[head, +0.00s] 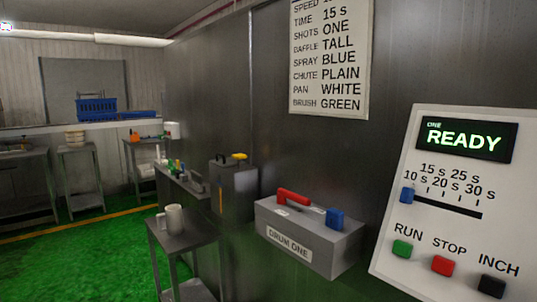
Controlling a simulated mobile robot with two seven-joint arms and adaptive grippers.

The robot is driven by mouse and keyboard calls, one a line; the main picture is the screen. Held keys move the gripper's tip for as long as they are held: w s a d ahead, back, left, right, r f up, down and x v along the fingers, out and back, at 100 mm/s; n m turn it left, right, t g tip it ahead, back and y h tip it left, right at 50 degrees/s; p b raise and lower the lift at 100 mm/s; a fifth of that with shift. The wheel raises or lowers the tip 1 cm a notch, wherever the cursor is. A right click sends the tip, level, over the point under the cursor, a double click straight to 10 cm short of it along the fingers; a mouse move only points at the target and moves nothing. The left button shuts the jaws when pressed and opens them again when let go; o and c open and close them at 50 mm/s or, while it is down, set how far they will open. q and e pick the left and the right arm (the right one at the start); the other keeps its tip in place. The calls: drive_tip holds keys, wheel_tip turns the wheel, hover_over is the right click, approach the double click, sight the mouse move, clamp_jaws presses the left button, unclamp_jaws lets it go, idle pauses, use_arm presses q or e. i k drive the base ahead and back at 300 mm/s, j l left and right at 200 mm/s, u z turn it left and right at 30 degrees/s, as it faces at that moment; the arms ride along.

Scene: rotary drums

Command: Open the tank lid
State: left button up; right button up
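A dark grey upright box (236,193) stands against the metal wall near the middle of the head view. It looks like the tank, but no label on it can be read. A yellow piece (239,156) and a small black piece (220,159) sit on its top, and a thin orange strip (220,198) runs down its front. Its top looks closed, though the lid's edge is too small to make out. Neither of my grippers is in view.
A grey DRUM ONE box (310,240) with a red handle (294,198) and blue block (335,218) juts from the wall. A control panel (450,200) reading READY is at right. A small table (190,238) holds a pale mug (174,219). Green floor (90,258) is open at left.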

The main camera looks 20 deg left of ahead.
sight(223, 163)
drive_tip(key=i+j+z, duration=0.1)
drive_tip(key=j+z, duration=0.25)
drive_tip(key=i+j+z, duration=0.1)
drive_tip(key=j+z, duration=0.2)
drive_tip(key=j, duration=0.25)
drive_tip(key=j+z, duration=0.35)
drive_tip(key=j, duration=0.6)
drive_tip(key=j+z, duration=0.1)
drive_tip(key=j, duration=0.9)
drive_tip(key=k+j+z, duration=0.1)
drive_tip(key=j, duration=0.85)
